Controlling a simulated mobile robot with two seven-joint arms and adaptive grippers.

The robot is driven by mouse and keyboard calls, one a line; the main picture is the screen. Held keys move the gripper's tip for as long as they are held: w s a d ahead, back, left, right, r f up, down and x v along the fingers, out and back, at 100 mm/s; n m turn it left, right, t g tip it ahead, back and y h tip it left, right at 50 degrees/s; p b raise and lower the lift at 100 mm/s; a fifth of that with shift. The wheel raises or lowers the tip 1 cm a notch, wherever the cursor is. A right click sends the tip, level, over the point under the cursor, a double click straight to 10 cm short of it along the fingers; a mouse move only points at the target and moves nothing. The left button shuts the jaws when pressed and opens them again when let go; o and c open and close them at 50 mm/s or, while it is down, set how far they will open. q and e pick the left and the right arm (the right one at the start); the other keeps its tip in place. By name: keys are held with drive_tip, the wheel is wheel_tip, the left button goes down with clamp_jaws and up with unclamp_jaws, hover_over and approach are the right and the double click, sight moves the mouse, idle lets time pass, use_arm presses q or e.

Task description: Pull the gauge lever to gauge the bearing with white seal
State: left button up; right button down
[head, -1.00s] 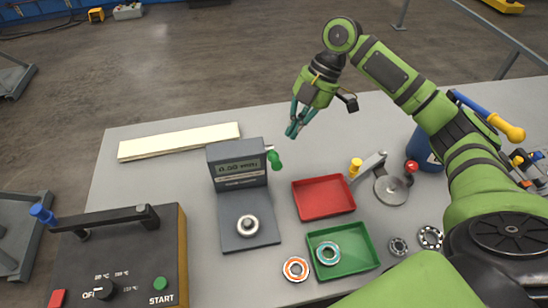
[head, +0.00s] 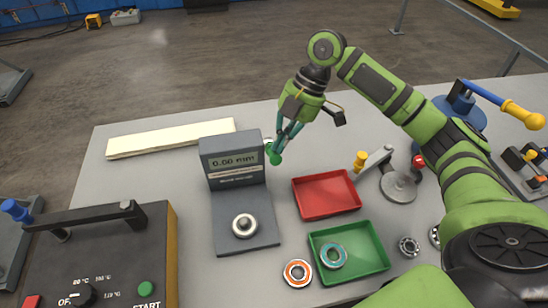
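The grey gauge (head: 235,163) stands upright on the table, its display showing what looks like 0.00 mm. A bearing with a pale, whitish face (head: 244,226) lies on the gauge's base plate. The gauge lever with its green knob (head: 275,158) sticks out at the gauge's right side. My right gripper (head: 283,143) points down at the knob, its teal fingertips close around or beside it. The fingers look apart; whether they touch the knob I cannot tell. My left gripper is not in view.
A red tray (head: 326,208) is empty. A green tray (head: 375,262) holds a teal-sealed bearing (head: 333,256); an orange-sealed bearing (head: 298,273) lies beside it. A dark heater box with START button (head: 146,289) is at left. A cream board (head: 170,138) lies behind.

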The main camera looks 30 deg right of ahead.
wheel_tip(320, 180, down, 3)
drive_tip(key=shift+s+f+b, duration=0.1)
drive_tip(key=shift+b, duration=0.4)
drive_tip(key=d, duration=0.1)
drive_tip(key=d+p, duration=0.2)
drive_tip(key=shift+w+r, duration=0.3)
drive_tip(key=shift+r, duration=0.2)
